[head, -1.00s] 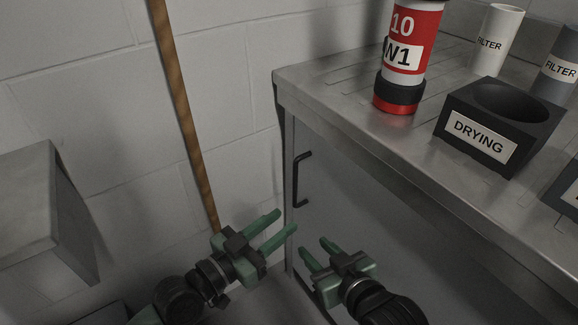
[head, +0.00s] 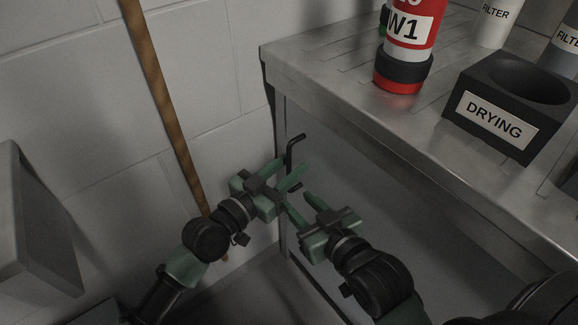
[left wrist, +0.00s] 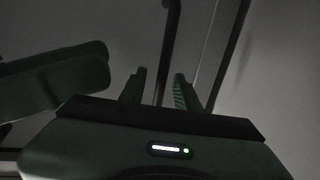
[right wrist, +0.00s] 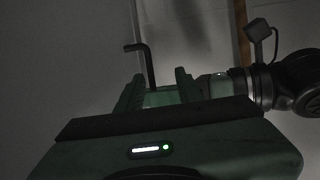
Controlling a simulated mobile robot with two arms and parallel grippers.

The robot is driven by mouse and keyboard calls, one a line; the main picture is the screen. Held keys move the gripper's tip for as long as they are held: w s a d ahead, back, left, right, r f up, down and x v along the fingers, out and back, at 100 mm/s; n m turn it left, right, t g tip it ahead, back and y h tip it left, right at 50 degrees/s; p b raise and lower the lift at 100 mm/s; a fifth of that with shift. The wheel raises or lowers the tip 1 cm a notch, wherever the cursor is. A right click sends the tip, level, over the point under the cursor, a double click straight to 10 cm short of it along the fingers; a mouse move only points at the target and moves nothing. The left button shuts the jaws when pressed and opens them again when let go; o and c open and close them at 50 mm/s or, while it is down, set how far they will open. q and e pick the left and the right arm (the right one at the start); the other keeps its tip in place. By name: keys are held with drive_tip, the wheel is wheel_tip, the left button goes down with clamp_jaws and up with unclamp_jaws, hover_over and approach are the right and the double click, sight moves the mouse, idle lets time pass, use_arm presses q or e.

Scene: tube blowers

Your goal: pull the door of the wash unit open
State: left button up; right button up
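The wash unit's door (head: 350,175) is a grey panel under the steel worktop, and it looks shut. Its black bar handle (head: 295,139) is near the door's left edge. My left gripper (head: 294,170) is open at the handle. In the left wrist view the handle bar (left wrist: 171,35) runs down between the open fingers (left wrist: 160,88); contact cannot be made out. My right gripper (head: 298,203) is open, just below and right of the left one. In the right wrist view the handle (right wrist: 147,65) rises beyond its fingers (right wrist: 157,85), with the left gripper partly between.
The worktop (head: 345,105) overhangs the door. On it stand a red and white tube (head: 405,45), a black DRYING holder (head: 500,110) and a FILTER cylinder (head: 497,20). A brown pole (head: 160,90) stands by the wall at left. A grey box (head: 35,225) is at far left.

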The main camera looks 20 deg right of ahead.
use_arm(q)
clamp_jaws()
idle(1.4)
